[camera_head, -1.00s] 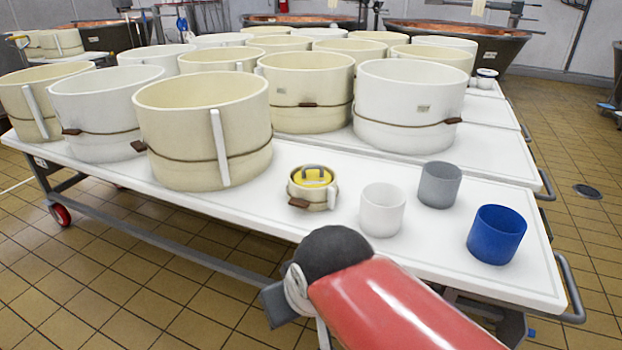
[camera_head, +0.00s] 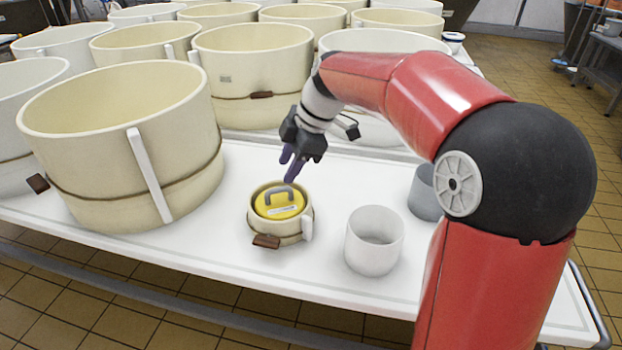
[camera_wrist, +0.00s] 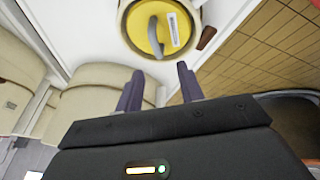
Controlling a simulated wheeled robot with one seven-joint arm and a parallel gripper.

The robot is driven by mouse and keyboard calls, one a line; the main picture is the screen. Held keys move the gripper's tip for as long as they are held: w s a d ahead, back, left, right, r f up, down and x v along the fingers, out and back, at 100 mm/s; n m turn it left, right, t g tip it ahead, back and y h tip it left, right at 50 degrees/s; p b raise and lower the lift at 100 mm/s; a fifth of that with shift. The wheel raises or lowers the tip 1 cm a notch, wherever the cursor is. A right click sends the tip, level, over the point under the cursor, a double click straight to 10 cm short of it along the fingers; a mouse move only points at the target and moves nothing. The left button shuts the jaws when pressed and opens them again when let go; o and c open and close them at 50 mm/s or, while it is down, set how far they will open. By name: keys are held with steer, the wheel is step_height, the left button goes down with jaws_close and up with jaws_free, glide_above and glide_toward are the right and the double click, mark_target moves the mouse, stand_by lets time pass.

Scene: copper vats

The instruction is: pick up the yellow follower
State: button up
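The yellow follower (camera_head: 279,204) is a round yellow lid with a grey arched handle and a white label. It sits inside a small cream mould (camera_head: 256,228) on the white table. In the wrist view the follower (camera_wrist: 158,35) is at the top centre, with its handle toward me. My gripper (camera_head: 292,170) is above and just behind the follower in the head view, pointing down. In the wrist view my gripper's two purple fingers (camera_wrist: 160,85) are spread apart with nothing between them. They look short of the handle; the exact height gap is hard to judge.
A white cup (camera_head: 373,250) stands right of the small mould, and a grey cup (camera_head: 422,190) is partly behind my arm. A large cream mould (camera_head: 120,150) stands close on the left. Several more large moulds fill the table behind. The table (camera_head: 200,235) is bare in front.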

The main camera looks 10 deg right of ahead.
mark_target(280, 189)
steer(key=x, duration=0.8)
steer(key=shift+w+d, duration=0.3)
jaws_close()
